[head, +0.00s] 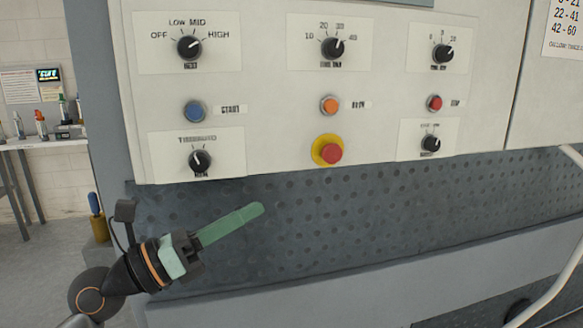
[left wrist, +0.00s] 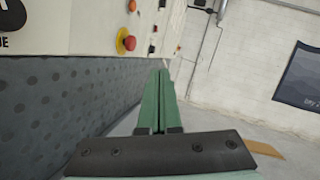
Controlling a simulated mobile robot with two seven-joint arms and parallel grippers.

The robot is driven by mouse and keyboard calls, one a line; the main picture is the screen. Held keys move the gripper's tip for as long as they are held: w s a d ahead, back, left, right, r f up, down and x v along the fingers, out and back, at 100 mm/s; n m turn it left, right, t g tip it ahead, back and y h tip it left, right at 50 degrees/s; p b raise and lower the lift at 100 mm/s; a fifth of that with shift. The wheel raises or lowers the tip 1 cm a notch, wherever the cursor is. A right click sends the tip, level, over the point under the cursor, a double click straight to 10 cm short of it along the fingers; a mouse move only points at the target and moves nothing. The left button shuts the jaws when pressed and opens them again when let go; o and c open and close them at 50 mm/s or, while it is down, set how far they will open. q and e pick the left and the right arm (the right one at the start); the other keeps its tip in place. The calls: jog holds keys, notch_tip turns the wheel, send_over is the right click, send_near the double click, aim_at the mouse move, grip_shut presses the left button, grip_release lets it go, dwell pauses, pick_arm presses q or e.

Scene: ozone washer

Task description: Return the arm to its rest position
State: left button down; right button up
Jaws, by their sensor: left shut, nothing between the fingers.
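My left gripper (head: 256,209) has green fingers and comes in from the lower left in the head view. Its fingers are shut together with nothing between them, in front of the dark dimpled panel and below the control panel. In the left wrist view the closed green fingers (left wrist: 160,78) point forward, with the dimpled panel to their left. The fingers look apart from the knobs and buttons. My right gripper does not show in either view.
The white control panel (head: 270,115) carries several knobs, a blue button (head: 196,110), an orange button (head: 329,105) and a red emergency button (head: 331,152). The dimpled panel (head: 350,215) runs below. A pale curved rail (head: 555,285) is at right. A table (head: 50,143) stands at far left.

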pick_arm(q)
jog(key=s+a+f+n+t+y+p, duration=0.1)
jog(key=a+f+n+t+y, duration=0.2)
jog(key=f+n, duration=0.6)
jog(key=a+f+n+t+y+p, duration=0.1)
jog(key=a+f+n+t+y, duration=0.15)
jog(key=f+n+y, duration=0.65)
jog(key=s+a+f+n+t+y+p, duration=0.1)
jog(key=a+f+n+t, duration=0.15)
jog(key=f+n, duration=0.7)
jog(key=s+a+f+n+g+y+p, duration=0.1)
jog(key=s+f+n+g+y+p, duration=0.1)
jog(key=s+f+n+g, duration=0.8)
jog(key=s+f+n, duration=0.4)
jog(key=s+f, duration=0.5)
jog(key=f, duration=0.1)
jog(key=shift+y, duration=0.4)
